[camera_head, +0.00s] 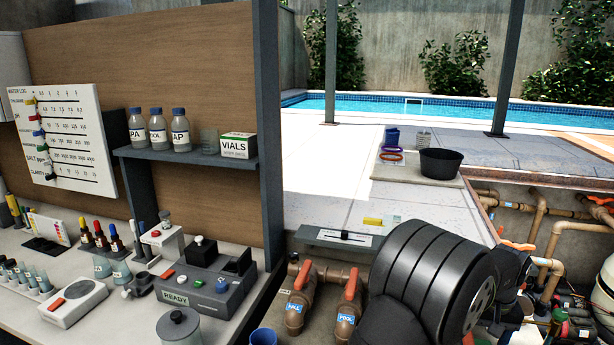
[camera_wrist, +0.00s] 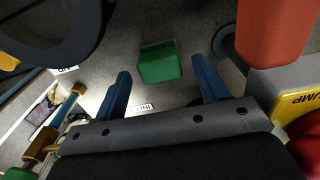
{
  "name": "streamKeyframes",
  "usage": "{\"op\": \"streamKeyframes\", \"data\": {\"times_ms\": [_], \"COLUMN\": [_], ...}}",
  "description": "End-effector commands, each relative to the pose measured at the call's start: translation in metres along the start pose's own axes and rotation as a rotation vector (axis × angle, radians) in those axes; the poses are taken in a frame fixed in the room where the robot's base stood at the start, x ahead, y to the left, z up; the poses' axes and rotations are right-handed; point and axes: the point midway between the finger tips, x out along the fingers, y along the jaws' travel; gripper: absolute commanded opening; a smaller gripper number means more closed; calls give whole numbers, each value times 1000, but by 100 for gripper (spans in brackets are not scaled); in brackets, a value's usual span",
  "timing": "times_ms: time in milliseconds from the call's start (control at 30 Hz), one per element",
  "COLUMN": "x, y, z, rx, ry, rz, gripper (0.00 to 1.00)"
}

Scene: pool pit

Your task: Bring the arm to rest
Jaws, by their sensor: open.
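My gripper (camera_wrist: 160,90) shows in the wrist view with its two blue fingers spread apart. Nothing is held between the fingers. A green block-like thing (camera_wrist: 159,62) lies beyond the fingertips, near the middle of the view, apart from them. In the head view a large dark ribbed part of my arm (camera_head: 430,275) fills the lower right. My gripper is not visible in the head view.
A workbench with a grey READY device (camera_head: 205,285) stands at left, below a shelf with bottles (camera_head: 157,130). Two orange-handled valves (camera_head: 300,290) are close left of my arm. Pipes (camera_head: 540,215) fill the pit at right. A black bowl (camera_head: 441,163) sits on the paving.

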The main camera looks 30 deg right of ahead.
Motion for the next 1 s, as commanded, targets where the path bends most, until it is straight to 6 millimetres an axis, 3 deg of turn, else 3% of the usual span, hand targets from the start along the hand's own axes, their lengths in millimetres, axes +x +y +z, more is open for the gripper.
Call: {"op": "streamKeyframes", "data": {"times_ms": [200, 567, 767, 967, 1000], "x": [-18, -21, -11, 22, 9], "y": [0, 0, 0, 0, 0], "z": [0, 0, 0, 1, -1], "rx": [0, 0, 0, 0, 0], "ry": [0, -2, -3, -5, 3], "rz": [0, -1, -2, -3, 2], "gripper": [67, 67, 67, 67, 67]}}
